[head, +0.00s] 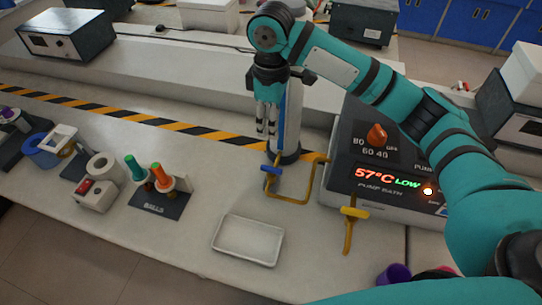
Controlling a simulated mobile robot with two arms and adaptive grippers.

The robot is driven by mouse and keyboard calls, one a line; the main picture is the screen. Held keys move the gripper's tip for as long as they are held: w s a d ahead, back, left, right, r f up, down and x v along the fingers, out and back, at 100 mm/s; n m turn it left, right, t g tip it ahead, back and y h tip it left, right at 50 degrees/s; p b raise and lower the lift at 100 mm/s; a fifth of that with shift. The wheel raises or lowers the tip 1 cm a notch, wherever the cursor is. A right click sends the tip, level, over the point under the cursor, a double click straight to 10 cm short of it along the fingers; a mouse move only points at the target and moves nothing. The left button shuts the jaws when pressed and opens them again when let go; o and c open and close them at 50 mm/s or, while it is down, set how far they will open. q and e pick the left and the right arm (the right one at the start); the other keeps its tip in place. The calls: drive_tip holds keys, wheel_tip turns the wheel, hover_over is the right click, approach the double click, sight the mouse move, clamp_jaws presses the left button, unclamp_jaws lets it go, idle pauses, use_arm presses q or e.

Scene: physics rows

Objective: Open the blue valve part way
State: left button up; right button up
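The blue valve (271,170) is a small blue handle on a bent yellow pipe (292,201) left of the pump bath unit. My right gripper (266,133) points down above and slightly behind the blue handle in the picture, apart from it. Nothing shows held in it. Its fingers lie close together from this angle, so I cannot tell whether it is open or shut. How far the handle is turned is too small to tell. My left gripper is out of view.
The pump bath (367,187) shows 57°C LOW and has an orange knob (377,135). A dark-based column (290,125) stands close behind my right gripper. A yellow tap (350,228) is at right.

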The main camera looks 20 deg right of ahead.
hover_over(271, 167)
wheel_tip(271, 167, down, 5)
wheel_tip(271, 167, down, 10)
drive_tip(key=shift+s+r+p, duration=0.1)
drive_tip(key=shift+s+p, duration=0.05)
drive_tip(key=shift+p, duration=0.7)
drive_tip(key=shift+f, duration=0.75)
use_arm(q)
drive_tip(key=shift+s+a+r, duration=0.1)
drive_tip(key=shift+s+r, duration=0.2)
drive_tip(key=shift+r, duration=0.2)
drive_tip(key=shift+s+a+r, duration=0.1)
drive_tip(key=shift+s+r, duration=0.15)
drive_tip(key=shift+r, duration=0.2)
use_arm(e)
clamp_jaws()
